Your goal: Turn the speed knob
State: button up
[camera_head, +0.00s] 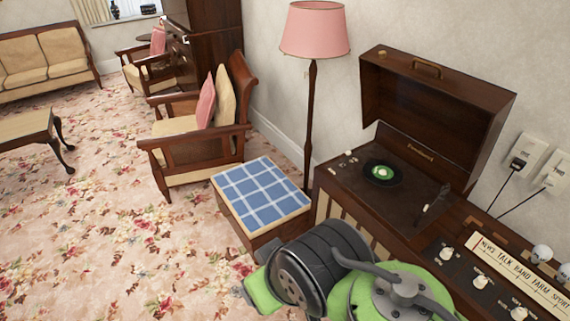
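A record player (345,190) in a dark wood case stands at the right with its lid (425,95) raised. A black record with a green label (381,172) lies on its deck. Small cream knobs (349,154) sit at the deck's back left corner; I cannot tell which is the speed knob. A tonearm (434,203) is at the deck's right. My green and black arm crosses the bottom of the view, in front of the player. My gripper (256,272) seems to be at its left end, apart from the knobs; its finger opening is unclear.
A radio panel (525,275) with cream knobs is at the lower right, below wall sockets (530,150). A blue checked stool (262,191), a pink floor lamp (315,30) and an armchair (203,140) stand left of the player. The flowered carpet (90,240) is open at lower left.

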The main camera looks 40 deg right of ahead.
aim_at(445, 254)
jog(key=z, duration=2.6)
